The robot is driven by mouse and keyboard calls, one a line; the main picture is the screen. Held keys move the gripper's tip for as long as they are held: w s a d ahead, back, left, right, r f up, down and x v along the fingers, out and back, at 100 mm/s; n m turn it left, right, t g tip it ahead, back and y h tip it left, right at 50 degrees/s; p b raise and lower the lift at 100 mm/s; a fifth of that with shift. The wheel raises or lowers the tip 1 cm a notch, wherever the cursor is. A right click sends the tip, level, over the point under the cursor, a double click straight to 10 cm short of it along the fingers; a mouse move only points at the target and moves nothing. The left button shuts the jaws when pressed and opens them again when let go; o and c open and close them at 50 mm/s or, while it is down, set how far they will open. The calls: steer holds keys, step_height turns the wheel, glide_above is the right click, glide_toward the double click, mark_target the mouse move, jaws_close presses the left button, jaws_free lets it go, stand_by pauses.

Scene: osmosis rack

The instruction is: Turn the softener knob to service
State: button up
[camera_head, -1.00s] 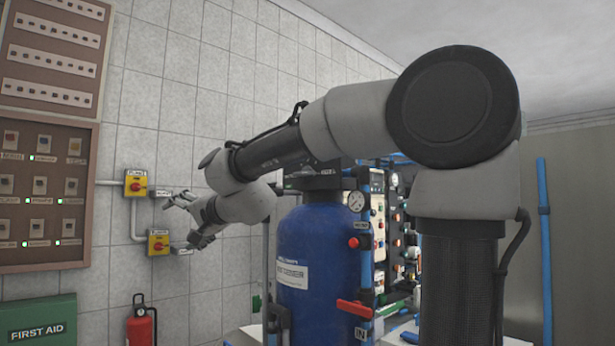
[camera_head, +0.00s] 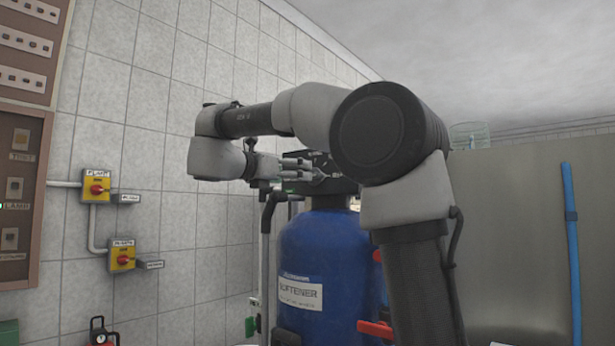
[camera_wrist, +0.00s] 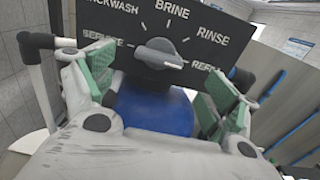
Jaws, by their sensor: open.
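The softener (camera_head: 325,262) is a blue tank with a black control head on top, in the head view. In the wrist view, its black dial plate (camera_wrist: 165,25) reads SERVICE at left, then BACKWASH, BRINE, RINSE and a partly covered REFILL at right. The grey bar-shaped knob (camera_wrist: 158,52) lies nearly sideways, with a pale mark at its right end, on the REFILL side. My gripper (camera_wrist: 160,72) is open, its green-padded fingers on either side of the view below the knob, apart from it. In the head view my gripper (camera_head: 297,168) is beside the control head.
Yellow boxes with red switches, an upper one (camera_head: 97,187) and a lower one (camera_head: 122,256), are on the tiled wall at left. A red valve handle (camera_head: 375,329) is at the tank's lower right. A blue pipe (camera_head: 571,240) stands at right.

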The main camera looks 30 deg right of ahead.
mark_target(318, 176)
steer(key=x, duration=0.6)
steer(key=shift+w+d, duration=0.1)
steer(key=shift+d, duration=0.3)
steer(key=c, duration=1)
